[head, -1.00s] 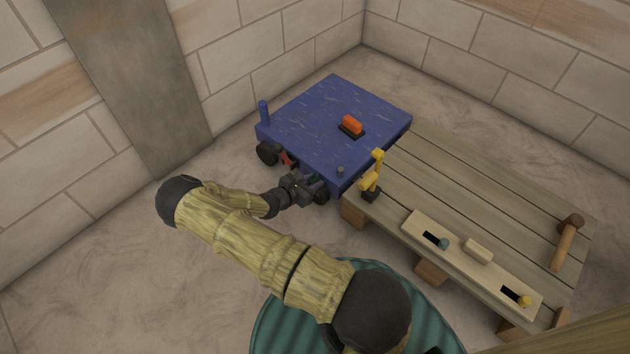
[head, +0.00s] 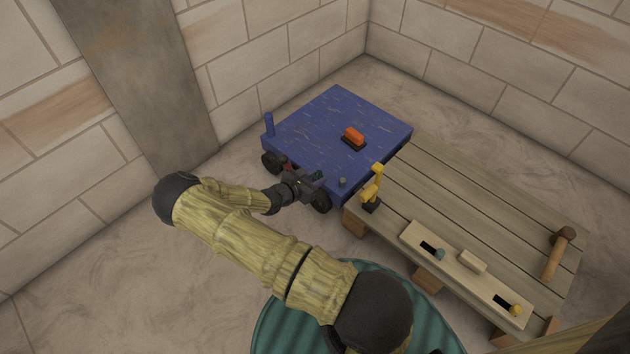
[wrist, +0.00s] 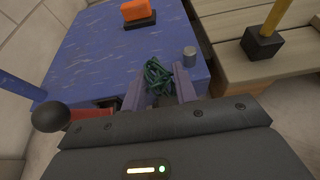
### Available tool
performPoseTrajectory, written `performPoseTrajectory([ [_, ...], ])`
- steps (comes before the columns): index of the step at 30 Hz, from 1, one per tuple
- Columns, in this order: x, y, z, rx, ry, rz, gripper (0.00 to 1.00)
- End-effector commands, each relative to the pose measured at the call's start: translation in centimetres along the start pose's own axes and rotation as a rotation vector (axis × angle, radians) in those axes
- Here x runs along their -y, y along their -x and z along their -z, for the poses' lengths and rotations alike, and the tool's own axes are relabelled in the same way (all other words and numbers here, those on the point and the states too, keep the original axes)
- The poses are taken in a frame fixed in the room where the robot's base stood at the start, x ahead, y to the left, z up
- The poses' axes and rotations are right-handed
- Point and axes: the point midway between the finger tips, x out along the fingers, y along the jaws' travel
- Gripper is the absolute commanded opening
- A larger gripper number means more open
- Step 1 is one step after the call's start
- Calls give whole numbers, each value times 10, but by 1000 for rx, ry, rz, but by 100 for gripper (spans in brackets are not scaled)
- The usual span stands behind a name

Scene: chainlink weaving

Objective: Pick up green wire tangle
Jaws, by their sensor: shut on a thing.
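In the wrist view the green wire tangle (wrist: 157,76), a dark green knot of strands, sits between the two fingers of my gripper (wrist: 159,84), which is shut on it. In the head view my gripper (head: 318,180) is at the near edge of the blue cart (head: 330,120), close to a small grey cylinder. The tangle is only a small dark spot there, mostly hidden by the gripper. From these views I cannot tell exactly how far the tangle is above the cart top.
An orange block on a black base (head: 353,138) lies on the cart, with a grey cylinder (head: 342,183) near its corner. The wooden table (head: 470,210) to the right holds a yellow-handled tool (head: 372,186), a hammer (head: 558,252) and a slotted board (head: 465,272).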

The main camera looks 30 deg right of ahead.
Motion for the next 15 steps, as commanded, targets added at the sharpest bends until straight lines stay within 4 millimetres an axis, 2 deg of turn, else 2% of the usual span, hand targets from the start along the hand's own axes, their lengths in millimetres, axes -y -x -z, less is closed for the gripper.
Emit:
performPoseTrajectory([
  [1, 0, 5, -12, 0, 0, 0, 7],
  [4, 0, 8, -19, -1, -1, -1, 7],
  [15, 0, 9, -21, -1, 0, -1, 7],
])
